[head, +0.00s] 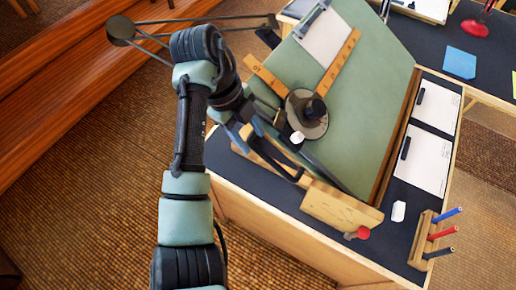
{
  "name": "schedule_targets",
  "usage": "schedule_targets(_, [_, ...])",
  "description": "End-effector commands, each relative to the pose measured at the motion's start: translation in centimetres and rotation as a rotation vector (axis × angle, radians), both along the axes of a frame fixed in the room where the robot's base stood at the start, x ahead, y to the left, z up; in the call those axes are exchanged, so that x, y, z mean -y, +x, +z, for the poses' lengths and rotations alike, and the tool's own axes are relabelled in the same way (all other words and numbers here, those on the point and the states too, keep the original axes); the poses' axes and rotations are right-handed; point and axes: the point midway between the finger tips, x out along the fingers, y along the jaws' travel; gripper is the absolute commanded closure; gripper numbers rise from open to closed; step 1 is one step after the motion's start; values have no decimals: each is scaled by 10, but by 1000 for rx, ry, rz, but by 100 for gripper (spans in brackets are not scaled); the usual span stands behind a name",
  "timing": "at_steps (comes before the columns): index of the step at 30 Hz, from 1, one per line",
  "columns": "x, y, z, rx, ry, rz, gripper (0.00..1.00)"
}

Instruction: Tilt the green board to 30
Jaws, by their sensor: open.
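The green board (375,75) is tilted on a dark-topped desk, its face sloping across the top middle of the head view. A drafting head with a round dark dial (307,113) and two wooden rulers (338,62) lies over it. A wooden block (340,206) with a red knob (362,232) stands at the board's near end. My gripper (246,131) is near the board's lower left edge, partly hidden by my wrist. It is open, and I cannot tell if it touches anything. No angle reading is legible.
A second desk with a blue card (459,63) is at upper right.

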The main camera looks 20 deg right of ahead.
Motion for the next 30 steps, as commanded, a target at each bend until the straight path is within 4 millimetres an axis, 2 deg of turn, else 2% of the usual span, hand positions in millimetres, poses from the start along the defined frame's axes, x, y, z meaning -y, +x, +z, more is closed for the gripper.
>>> schedule_targets(3, [-5,3,20,1,1,1,50])
schedule_targets(7, [-7,4,28,0,0,0,50])
schedule_targets(25, [-8,4,29,0,-1,0,50])
schedule_targets(28, [1,12,35,45,-18,54,50])
schedule_targets(30, [12,26,48,118,-52,154,50])
